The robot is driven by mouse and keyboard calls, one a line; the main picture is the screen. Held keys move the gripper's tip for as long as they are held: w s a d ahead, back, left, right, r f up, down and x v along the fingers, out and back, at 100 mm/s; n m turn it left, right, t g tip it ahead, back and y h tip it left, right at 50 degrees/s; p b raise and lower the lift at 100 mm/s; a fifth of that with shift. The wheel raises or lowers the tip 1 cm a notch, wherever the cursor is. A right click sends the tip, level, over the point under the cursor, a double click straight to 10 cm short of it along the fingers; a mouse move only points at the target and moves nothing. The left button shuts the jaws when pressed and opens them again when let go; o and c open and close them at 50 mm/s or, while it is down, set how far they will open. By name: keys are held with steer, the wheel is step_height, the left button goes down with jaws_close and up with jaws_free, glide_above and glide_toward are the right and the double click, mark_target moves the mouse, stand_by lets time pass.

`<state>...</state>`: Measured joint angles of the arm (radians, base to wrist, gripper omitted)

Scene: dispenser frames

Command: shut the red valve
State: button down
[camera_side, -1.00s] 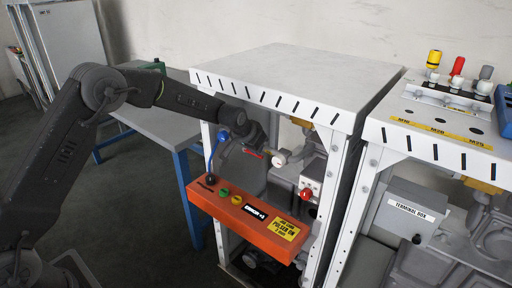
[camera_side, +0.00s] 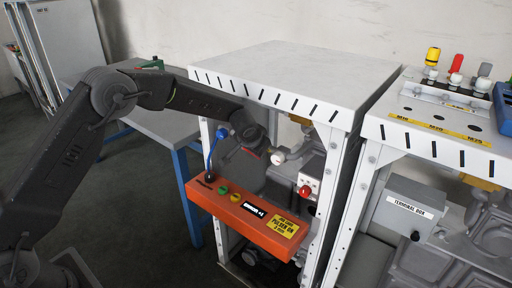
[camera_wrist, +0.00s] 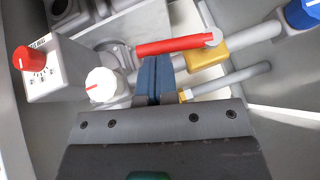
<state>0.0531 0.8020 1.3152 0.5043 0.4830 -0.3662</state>
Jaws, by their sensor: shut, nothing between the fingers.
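The red valve handle (camera_wrist: 172,46) is a long lever in the wrist view. It lies nearly along its grey pipe, with its round pivot at the right end and a yellow valve body (camera_wrist: 207,57) below. My gripper (camera_wrist: 154,62) is shut and empty, its blue-grey fingertips just below the handle's left half; I cannot tell whether they touch it. In the side view my gripper reaches inside the white dispenser frame, its fingertips hidden behind the wrist, and only a sliver of red shows there.
A white knob (camera_wrist: 102,84) is close left of my fingers. Farther left is a grey box with a red knob (camera_wrist: 22,58); a blue knob (camera_wrist: 303,12) is at upper right. An orange button panel (camera_side: 246,217) crosses the frame's front. The frame's white top (camera_side: 295,75) is above my wrist.

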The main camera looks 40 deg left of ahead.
steer(key=shift+d+f+m+y, duration=0.2)
steer(key=shift+f+m+y, duration=0.1)
steer(key=shift+f+y, duration=0.5)
steer(key=shift+f, duration=0.8)
steer(key=f, duration=0.1)
steer(key=a+f+y, duration=0.1)
steer(key=f, duration=0.1)
steer(key=shift+a+m+y, duration=0.3)
steer(key=shift+r, duration=0.2)
steer(key=shift+r, duration=0.65)
